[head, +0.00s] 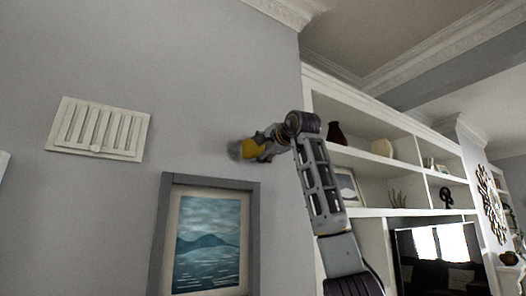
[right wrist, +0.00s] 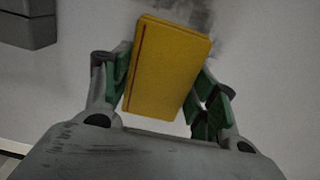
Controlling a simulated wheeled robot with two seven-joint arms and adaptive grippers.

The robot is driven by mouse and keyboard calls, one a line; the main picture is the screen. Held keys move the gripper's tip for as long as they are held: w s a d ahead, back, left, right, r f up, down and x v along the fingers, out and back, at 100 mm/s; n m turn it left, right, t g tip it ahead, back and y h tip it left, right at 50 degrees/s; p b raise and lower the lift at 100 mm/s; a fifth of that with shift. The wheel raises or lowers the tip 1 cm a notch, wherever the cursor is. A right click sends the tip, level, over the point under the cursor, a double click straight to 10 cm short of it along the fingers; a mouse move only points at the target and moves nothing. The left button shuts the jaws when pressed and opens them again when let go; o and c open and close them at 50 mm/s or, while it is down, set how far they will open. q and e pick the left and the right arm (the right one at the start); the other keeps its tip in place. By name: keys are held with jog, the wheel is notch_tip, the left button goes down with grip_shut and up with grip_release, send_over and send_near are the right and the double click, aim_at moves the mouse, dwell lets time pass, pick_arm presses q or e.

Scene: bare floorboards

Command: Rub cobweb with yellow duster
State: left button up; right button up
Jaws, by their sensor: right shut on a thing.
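The yellow duster (head: 252,149) is held at the grey wall by my right gripper (head: 264,145) in the head view. In the right wrist view the duster (right wrist: 166,70) is a flat yellow block with a dark red stripe, gripped between the green-padded fingers of my right gripper (right wrist: 163,92). The cobweb (head: 236,150) is a dark grey smudge on the wall just left of the duster; in the right wrist view the cobweb (right wrist: 193,14) shows beyond the duster's far end, partly hidden by it. I cannot tell whether duster and wall touch. My left gripper is not in view.
A framed seascape picture (head: 248,228) hangs on the wall just below the duster. A white vent (head: 76,148) is on the wall at left. White shelves (head: 372,212) with ornaments and a dark screen (head: 408,262) stand at right. The wall above the duster is clear.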

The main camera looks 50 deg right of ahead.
aim_at(252, 148)
jog(key=shift+w+a, duration=0.2)
jog(key=shift+a, duration=0.45)
jog(key=shift+w+a, duration=0.2)
jog(key=shift+a, duration=0.4)
jog(key=shift+w+a, duration=0.1)
jog(key=shift+a, duration=0.1)
jog(key=shift+w+a, duration=0.3)
jog(key=shift+a, duration=0.55)
jog(key=shift+w+a, duration=0.25)
jog(key=shift+a, duration=0.6)
jog(key=shift+w+a, duration=0.3)
jog(key=shift+a, duration=0.7)
jog(key=shift+w+a, duration=0.3)
jog(key=shift+a, duration=0.65)
jog(key=shift+r, duration=0.1)
jog(key=shift+r, duration=0.75)
jog(key=shift+d, duration=0.2)
jog(key=shift+s+d, duration=0.3)
jog(key=shift+d, duration=0.6)
jog(key=shift+s+d, duration=0.3)
jog(key=shift+d, duration=0.6)
